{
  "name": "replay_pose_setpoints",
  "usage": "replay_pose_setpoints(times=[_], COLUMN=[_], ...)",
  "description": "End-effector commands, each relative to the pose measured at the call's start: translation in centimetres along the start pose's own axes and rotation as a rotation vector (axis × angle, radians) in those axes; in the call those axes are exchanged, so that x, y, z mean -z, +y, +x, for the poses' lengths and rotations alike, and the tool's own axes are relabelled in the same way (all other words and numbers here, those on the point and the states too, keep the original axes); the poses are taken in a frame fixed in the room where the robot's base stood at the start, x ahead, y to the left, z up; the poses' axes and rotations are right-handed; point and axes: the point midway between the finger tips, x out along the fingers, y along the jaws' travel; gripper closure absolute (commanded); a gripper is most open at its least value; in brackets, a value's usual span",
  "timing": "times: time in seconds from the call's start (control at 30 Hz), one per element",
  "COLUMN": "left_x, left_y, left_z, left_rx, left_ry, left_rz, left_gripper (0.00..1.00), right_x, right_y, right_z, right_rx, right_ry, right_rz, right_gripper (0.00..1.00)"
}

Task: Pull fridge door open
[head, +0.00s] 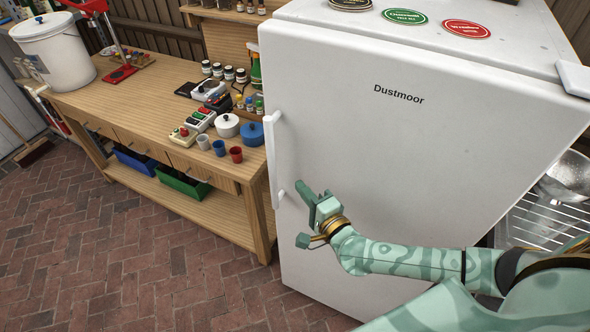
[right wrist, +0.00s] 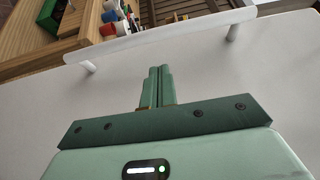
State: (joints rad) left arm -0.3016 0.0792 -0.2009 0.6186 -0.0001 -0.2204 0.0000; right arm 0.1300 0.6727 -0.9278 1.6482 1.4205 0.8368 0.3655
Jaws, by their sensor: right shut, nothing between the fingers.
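The white fridge (head: 420,150) marked "Dustmoor" stands upright, its door shut. Its white vertical handle (head: 272,158) runs along the door's left edge. My right gripper (head: 302,190) is in front of the door, just right of the handle's lower end. In the right wrist view the handle (right wrist: 160,38) crosses the picture beyond the fingertips (right wrist: 160,70). The two fingers are together with nothing between them. I cannot tell whether the fingertips touch the door. My left gripper is not in view.
A wooden workbench (head: 150,90) stands left of the fridge, with a white bucket (head: 55,48), cups, jars and small pots on it. Green (head: 183,184) and blue bins sit on its lower shelf. The brick floor (head: 130,260) in front is clear. A metal bowl (head: 566,175) is at right.

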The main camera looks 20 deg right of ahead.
Motion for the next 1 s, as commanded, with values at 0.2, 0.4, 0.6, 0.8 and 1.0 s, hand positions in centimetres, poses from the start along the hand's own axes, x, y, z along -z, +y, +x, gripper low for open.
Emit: replay_pose_setpoints(times=[0.2,0.4,0.6,0.8,1.0], left_x=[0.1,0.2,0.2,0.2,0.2], left_y=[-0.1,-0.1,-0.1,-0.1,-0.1], left_z=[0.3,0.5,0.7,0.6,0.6], left_rx=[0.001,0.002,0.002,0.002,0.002], left_ry=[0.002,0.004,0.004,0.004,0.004], left_rz=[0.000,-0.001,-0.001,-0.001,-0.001], left_gripper=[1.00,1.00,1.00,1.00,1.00], right_x=[0.0,0.0,0.0,0.0,0.0], right_y=[0.1,0.2,0.2,0.2,0.2], right_z=[4.0,7.2,8.9,9.1,9.0], right_rx=[0.003,0.002,0.000,0.000,0.000], right_ry=[0.002,0.001,0.000,0.000,0.000], right_rz=[-0.003,-0.004,-0.005,-0.005,-0.005], right_gripper=[1.00,1.00,1.00,1.00,1.00])
